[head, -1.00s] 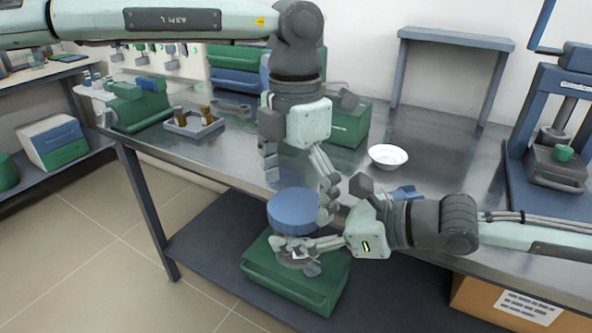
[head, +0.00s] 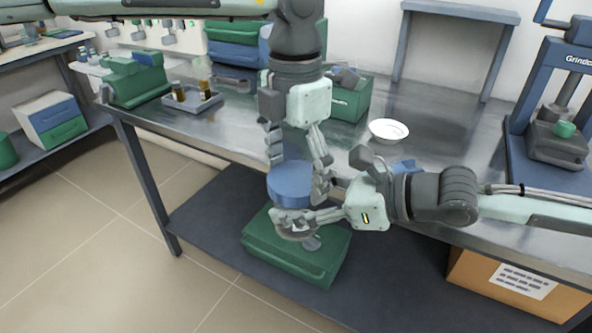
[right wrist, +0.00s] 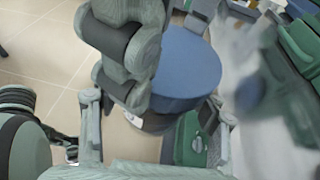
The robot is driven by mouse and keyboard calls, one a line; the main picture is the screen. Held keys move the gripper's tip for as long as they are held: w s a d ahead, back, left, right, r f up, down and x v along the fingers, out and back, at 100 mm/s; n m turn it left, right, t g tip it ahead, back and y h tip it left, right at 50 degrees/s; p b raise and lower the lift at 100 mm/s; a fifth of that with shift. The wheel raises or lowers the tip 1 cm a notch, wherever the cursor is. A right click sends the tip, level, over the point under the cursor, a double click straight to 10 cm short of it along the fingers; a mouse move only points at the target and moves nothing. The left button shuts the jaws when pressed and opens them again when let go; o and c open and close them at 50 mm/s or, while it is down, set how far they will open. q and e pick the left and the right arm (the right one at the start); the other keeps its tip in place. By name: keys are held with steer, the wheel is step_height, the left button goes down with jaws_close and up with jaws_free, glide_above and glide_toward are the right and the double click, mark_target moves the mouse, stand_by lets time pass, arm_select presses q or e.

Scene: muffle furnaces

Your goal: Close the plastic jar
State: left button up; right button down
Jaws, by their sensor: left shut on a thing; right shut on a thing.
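A round blue lid (head: 290,186) is in the middle of the head view, low in front of the bench. My left gripper (head: 298,175) reaches down from above and is shut on the lid's sides. My right gripper (head: 296,225) comes in from the right, just below the lid, and is shut on the plastic jar. The jar is mostly hidden by the fingers and the lid. The lid's flat top (right wrist: 185,68) fills the middle of the right wrist view, with my left fingers along its left side. I cannot tell whether lid and jar touch.
A green case (head: 296,252) lies on the lower shelf below my grippers. The steel bench (head: 430,185) stands behind, with a white bowl (head: 389,130), a grey tray (head: 190,101) and a blue press (head: 548,130). A cardboard box (head: 500,285) is at lower right.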

arm_select(q)
steer(key=o, duration=1.3)
step_height(320, 180, up, 12)
steer(key=shift+w, duration=0.1)
